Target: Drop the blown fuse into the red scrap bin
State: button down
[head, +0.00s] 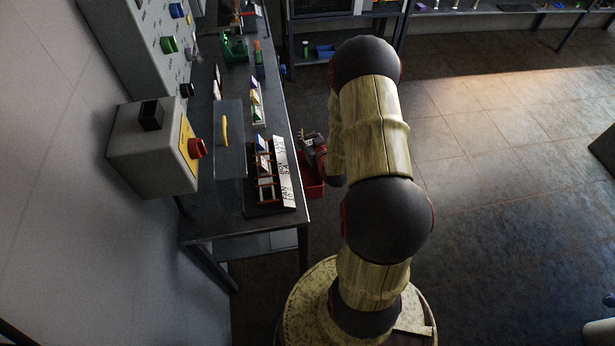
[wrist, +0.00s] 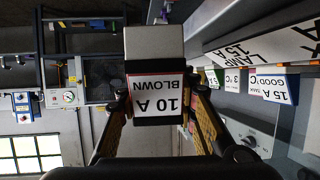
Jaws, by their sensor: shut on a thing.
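My gripper (wrist: 157,108) is shut on the blown fuse (wrist: 157,92), a block with a grey metal end, a dark band and a white label reading "10 A BLOWN". In the head view my gripper (head: 306,138) is small and partly hidden by my arm, just off the right edge of the bench. The red scrap bin (head: 314,187) is low beside the bench, partly hidden by my arm and the bench edge. The gripper appears above the bin's far side; I cannot tell if it is directly over the opening.
The bench (head: 246,224) carries a fuse holder with a white label strip (head: 285,180) and a rack of coloured fuses (head: 256,100). A grey box with a red knob (head: 197,148) juts from the wall. The floor (head: 500,190) at right is largely clear.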

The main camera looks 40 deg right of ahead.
jog(key=shift+f+b, duration=1.05)
jog(key=shift+f, duration=1.05)
jog(key=c, duration=1.2)
grip_release()
jog(key=shift+c, duration=0.2)
jog(key=shift+s, duration=0.1)
jog(key=v, duration=1.1)
jog(key=shift+s+a+r, duration=0.15)
jog(key=shift+s+r, duration=0.05)
jog(key=shift+s, duration=0.15)
jog(key=shift+f, duration=0.1)
